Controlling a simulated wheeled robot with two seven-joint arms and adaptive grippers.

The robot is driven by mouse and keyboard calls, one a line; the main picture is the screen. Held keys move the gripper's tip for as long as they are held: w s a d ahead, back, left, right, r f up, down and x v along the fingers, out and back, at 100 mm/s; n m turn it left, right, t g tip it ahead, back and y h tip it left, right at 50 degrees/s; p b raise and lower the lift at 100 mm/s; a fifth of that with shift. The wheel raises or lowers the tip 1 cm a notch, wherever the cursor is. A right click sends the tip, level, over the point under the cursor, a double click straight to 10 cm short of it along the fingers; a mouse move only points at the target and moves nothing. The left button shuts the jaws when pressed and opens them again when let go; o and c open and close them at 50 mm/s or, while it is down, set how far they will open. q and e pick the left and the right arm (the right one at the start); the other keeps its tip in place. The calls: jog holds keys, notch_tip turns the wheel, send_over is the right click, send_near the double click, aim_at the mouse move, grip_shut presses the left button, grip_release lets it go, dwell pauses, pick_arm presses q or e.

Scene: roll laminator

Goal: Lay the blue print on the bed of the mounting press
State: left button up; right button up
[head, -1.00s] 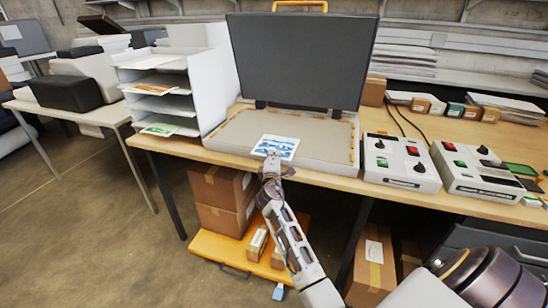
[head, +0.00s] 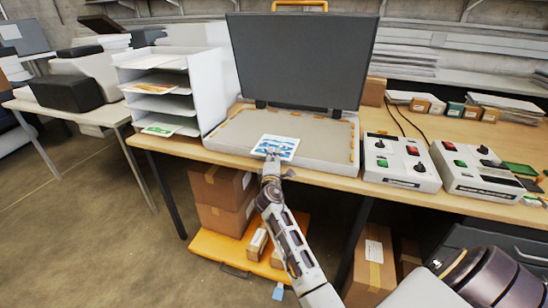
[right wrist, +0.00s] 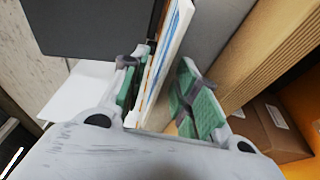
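The blue print (head: 275,147), a white sheet with a blue picture, lies over the front part of the mounting press bed (head: 315,140), left of its middle. My right gripper (head: 272,156) is at the print's near edge. In the right wrist view, the print (right wrist: 166,60) runs between the two green-padded fingers, close to the left one, with a gap to the right one. The gripper looks open around it; contact with the left finger is unclear. The press's dark lid (head: 305,60) stands raised behind the bed. My left gripper is out of view.
A white tray rack (head: 205,85) with other prints stands left of the press. Two control boxes (head: 400,165) (head: 475,170) stand to its right on the table. Cardboard boxes (head: 222,190) sit underneath. The rest of the bed is clear.

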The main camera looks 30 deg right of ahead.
jog(key=v, duration=0.6)
jog(key=shift+a+r+m, duration=0.1)
jog(key=shift+m, duration=0.2)
dwell(0.7)
